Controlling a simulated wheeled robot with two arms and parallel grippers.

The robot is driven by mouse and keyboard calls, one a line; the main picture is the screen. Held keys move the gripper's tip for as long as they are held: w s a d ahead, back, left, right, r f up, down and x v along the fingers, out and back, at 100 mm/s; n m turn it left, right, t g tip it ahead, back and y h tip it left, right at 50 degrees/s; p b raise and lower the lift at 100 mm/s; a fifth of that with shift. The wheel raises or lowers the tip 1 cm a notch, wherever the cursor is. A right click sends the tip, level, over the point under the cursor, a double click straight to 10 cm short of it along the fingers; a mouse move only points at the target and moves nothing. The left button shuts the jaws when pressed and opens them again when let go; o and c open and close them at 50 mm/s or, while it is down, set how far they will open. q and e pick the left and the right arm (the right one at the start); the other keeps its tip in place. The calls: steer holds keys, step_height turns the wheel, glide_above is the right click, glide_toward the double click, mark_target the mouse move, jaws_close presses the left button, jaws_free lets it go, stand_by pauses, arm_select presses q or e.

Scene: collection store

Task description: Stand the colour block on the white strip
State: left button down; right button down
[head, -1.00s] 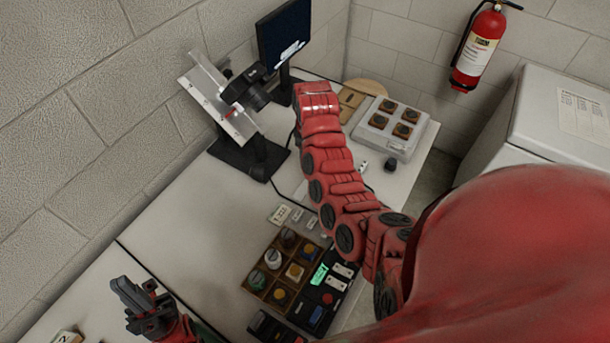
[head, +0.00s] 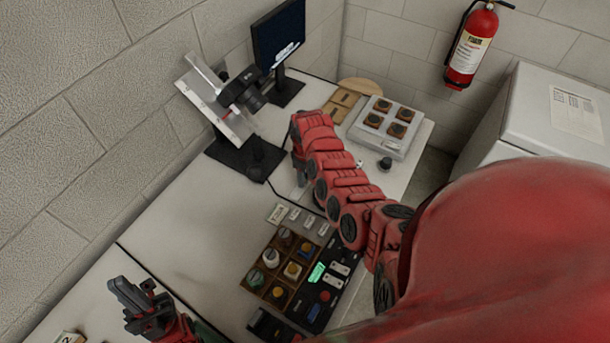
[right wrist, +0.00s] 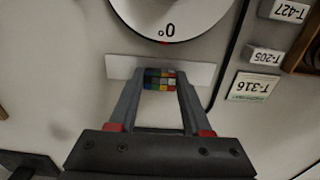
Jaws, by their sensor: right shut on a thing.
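The colour block (right wrist: 160,79), a small multi-coloured checkered block, is between the fingertips of my right gripper (right wrist: 160,84) in the right wrist view. The gripper is shut on it. The white strip (right wrist: 201,74) lies behind the block and shows on both sides of the fingers. I cannot tell whether the block touches the strip. In the head view my right gripper (head: 299,170) points down over the table, and its own arm hides the block. My left gripper (head: 136,292) is at the lower left, with a gap between its fingers, empty.
A white round dial (right wrist: 168,12) marked 0 is just beyond the strip. Label tags (right wrist: 252,86) lie to its right. The head view shows a compartment tray (head: 277,268), a camera stand (head: 245,160), a monitor (head: 279,35) and a grey sample box (head: 388,125). The table's left middle is clear.

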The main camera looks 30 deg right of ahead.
steer(key=shift+f, duration=0.1)
steer(key=shift+c, duration=1.7)
jaws_free()
